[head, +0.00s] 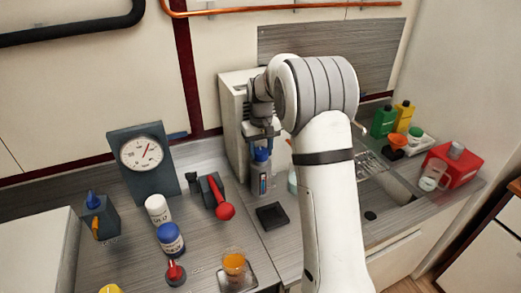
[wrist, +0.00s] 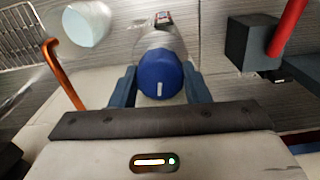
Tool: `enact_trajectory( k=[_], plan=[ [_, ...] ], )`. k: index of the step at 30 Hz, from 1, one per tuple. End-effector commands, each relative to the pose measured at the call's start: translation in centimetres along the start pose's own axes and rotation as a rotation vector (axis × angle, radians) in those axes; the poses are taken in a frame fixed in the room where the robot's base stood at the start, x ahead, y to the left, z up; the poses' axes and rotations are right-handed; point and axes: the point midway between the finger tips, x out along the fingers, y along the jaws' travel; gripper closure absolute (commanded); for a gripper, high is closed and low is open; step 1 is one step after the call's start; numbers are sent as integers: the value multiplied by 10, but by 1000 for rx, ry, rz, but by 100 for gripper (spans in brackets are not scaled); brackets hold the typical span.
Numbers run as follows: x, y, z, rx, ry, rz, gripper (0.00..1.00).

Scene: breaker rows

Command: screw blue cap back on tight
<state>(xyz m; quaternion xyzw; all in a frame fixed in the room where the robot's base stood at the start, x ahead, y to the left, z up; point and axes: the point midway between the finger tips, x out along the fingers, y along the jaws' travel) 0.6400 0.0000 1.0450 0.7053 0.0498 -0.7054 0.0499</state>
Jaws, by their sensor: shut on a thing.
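A bottle (head: 262,179) with a dark label stands upright on the counter beside a pale machine. Its blue cap (head: 262,156) sits at the bottle's top, just under my gripper (head: 262,136). In the wrist view the blue cap (wrist: 160,78), with a small white mark, lies between the two fingers of my gripper (wrist: 162,88), which is shut on it. The clear bottle (wrist: 161,40) shows behind the cap, in line with it. The cap hides the bottle's neck, so I cannot tell how tightly it sits.
A black tray (head: 272,216) lies in front of the bottle. A red-handled device (head: 218,197), a gauge (head: 142,155) and a second blue-lidded jar (head: 171,240) stand to the left. A sink (head: 385,178) and a red container (head: 452,167) are to the right.

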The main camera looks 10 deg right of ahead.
Motion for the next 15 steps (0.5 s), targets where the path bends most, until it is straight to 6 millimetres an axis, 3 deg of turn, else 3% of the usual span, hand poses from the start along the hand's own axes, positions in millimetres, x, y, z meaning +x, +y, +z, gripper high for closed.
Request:
enact_trajectory(
  k=[8,9,15],
  plan=[
    [0,0,0,58,0,0,78],
    [0,0,0,57,0,0,56],
    [0,0,0,57,0,0,40]
  ],
)
